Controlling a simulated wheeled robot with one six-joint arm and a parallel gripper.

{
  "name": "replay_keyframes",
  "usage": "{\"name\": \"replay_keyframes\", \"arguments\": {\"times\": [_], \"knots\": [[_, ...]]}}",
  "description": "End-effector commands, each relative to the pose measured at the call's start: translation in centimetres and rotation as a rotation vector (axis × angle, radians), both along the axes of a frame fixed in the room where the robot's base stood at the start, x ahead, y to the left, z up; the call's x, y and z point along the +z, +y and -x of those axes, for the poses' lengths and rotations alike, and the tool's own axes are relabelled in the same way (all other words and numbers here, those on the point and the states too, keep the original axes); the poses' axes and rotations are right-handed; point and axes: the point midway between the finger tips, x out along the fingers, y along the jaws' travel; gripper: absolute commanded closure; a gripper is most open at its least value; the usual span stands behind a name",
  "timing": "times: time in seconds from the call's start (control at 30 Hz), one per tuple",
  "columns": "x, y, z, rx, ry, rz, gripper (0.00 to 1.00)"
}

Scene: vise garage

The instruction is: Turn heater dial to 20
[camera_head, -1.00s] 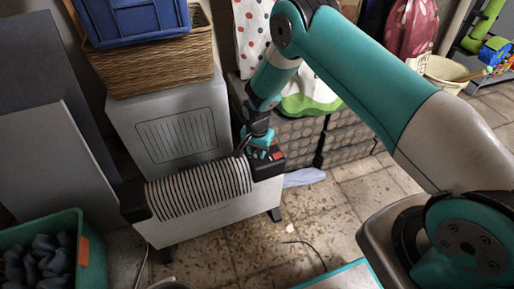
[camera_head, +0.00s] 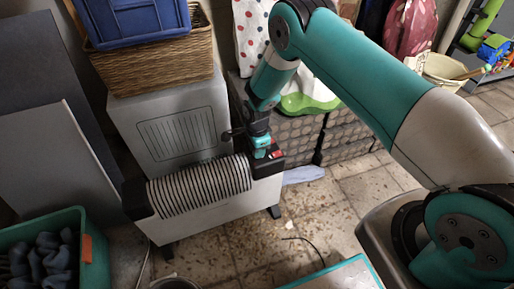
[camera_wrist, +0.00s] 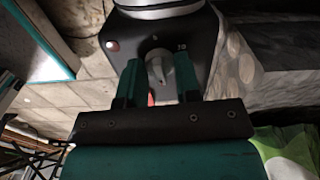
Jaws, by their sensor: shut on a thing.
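The heater (camera_head: 217,209) is a white convector with a black ribbed top grille, standing on the floor at centre left in the head view. Its black control panel is at the right end, with a red switch (camera_head: 276,154). My gripper (camera_head: 263,152) reaches down onto this panel. In the wrist view, the grey pointed heater dial (camera_wrist: 158,66) sits between the two teal fingertips of my gripper (camera_wrist: 158,78), which is shut on it. A small number mark shows right of the dial, too small to read surely. The dial is hidden in the head view.
A grey cabinet (camera_head: 172,122) with a wicker basket (camera_head: 150,65) stands behind the heater. A green bin (camera_head: 92,237) of dark items is at lower left. Dark crates (camera_head: 300,133) stand to the right. Tiled floor is open in front.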

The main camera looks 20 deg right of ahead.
Motion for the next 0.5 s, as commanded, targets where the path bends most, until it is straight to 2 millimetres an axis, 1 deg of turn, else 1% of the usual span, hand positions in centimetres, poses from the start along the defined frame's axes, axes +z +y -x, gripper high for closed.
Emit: {"name": "replay_keyframes", "arguments": {"times": [0.2,0.5], "knots": [[0.04,-0.08,-0.06,-0.035,-0.001,0.001,0.93],[0.04,-0.09,-0.06,-0.040,-0.001,0.002,0.93]]}}
